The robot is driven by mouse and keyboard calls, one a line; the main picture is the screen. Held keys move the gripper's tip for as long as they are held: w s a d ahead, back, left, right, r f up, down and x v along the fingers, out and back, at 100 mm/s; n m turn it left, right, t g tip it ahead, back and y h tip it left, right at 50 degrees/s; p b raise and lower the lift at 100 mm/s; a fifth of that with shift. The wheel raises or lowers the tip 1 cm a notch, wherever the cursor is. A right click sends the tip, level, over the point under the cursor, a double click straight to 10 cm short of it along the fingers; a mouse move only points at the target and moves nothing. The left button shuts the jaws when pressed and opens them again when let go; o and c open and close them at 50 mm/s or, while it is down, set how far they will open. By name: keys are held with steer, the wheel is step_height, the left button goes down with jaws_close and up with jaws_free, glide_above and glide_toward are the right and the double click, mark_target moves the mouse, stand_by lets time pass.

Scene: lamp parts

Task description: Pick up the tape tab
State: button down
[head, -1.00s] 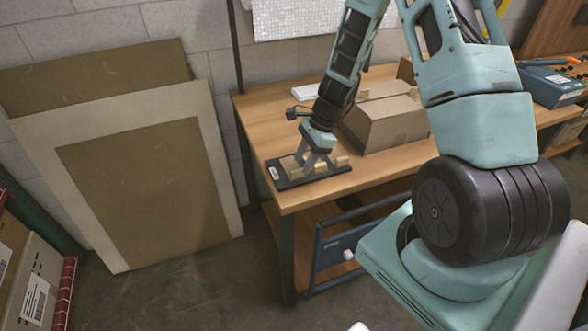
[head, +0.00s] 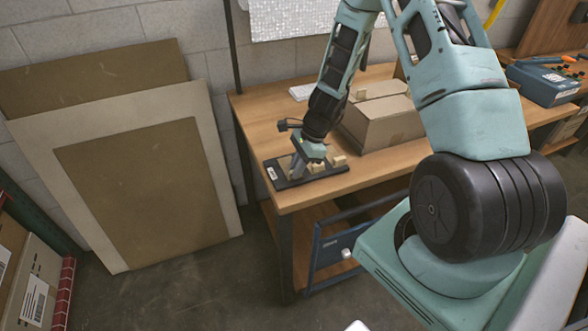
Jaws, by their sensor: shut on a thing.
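My gripper (head: 296,174) is low over the left part of a dark flat tray (head: 322,179) on the wooden workbench. Its fingers are close together, shut on a small piece between them. The fingers mostly hide that piece, and I cannot tell whether it is the tape tab. Small tan pieces (head: 338,160) sit on the tray just right of the fingers. They are too small to tell apart. No tape tab can be made out clearly.
A white item (head: 303,91) lies behind. A blue toolbox (head: 545,84) is at far right. Large boards (head: 130,170) lean at left.

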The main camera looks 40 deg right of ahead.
steer(key=shift+r, duration=0.15)
step_height(320, 180, up, 10)
steer(key=shift+b, duration=0.3)
stand_by(0.5)
